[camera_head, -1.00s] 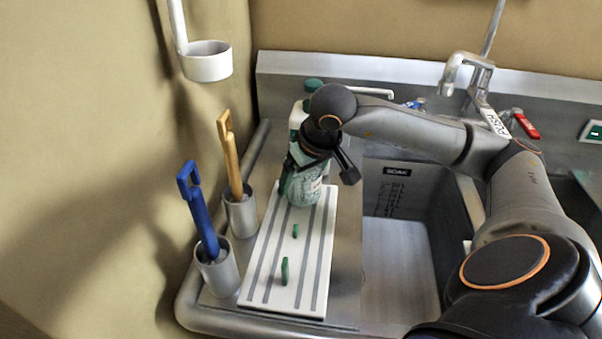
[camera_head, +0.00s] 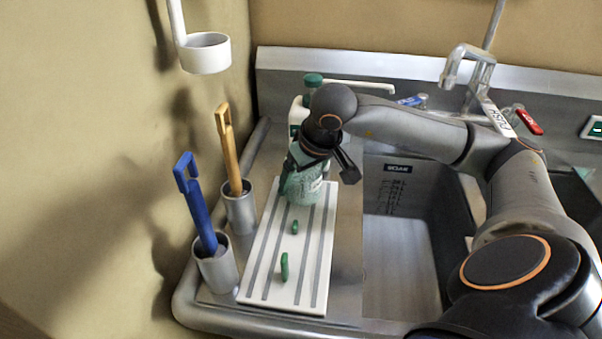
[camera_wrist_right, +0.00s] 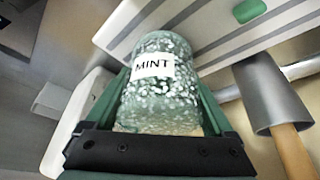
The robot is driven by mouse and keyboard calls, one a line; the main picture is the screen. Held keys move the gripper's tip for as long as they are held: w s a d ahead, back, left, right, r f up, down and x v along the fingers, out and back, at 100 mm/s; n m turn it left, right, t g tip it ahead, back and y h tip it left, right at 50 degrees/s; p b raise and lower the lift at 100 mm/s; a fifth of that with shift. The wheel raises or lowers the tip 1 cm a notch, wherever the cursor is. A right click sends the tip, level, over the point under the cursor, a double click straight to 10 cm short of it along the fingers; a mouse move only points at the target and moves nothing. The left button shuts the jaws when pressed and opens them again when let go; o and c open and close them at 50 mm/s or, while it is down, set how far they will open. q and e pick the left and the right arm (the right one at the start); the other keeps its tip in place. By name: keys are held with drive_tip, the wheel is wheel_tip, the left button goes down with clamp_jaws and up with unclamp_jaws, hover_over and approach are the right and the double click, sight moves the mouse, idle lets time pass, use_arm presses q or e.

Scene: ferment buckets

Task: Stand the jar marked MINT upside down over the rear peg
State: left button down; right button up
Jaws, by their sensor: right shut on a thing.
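The MINT jar (camera_head: 305,188) is greenish, speckled glass. My right gripper (camera_head: 309,170) is shut on it above the rear end of the white drain board (camera_head: 258,284). In the right wrist view the jar (camera_wrist_right: 160,90) sits between green fingers, its label readable with the letters' tops pointing away from the gripper, towards the board. Two green pegs show on the board, a front peg (camera_head: 284,267) and one behind it (camera_head: 295,227). No rear peg shows at the jar; the jar hides that area. I cannot tell whether the jar touches the board. My left gripper is not in view.
Left of the board stand metal cups with a blue-handled tool (camera_head: 196,205) and a wooden-handled tool (camera_head: 229,150). A white bottle with a green cap (camera_head: 313,80) is close behind the jar. The sink basin (camera_head: 400,265) opens at the right.

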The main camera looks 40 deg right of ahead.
drive_tip(key=shift+f, duration=0.25)
drive_tip(key=o, duration=1.2)
drive_tip(key=shift+o, duration=0.3)
drive_tip(key=shift+r, duration=0.1)
drive_tip(key=shift+p+v, duration=0.35)
drive_tip(key=shift+v, duration=0.55)
drive_tip(key=shift+r, duration=0.1)
drive_tip(key=shift+s+r, duration=0.15)
drive_tip(key=shift+r, duration=0.15)
drive_tip(key=shift+s+r+p, duration=0.25)
drive_tip(key=shift+r+p, duration=0.25)
drive_tip(key=shift+r, duration=0.05)
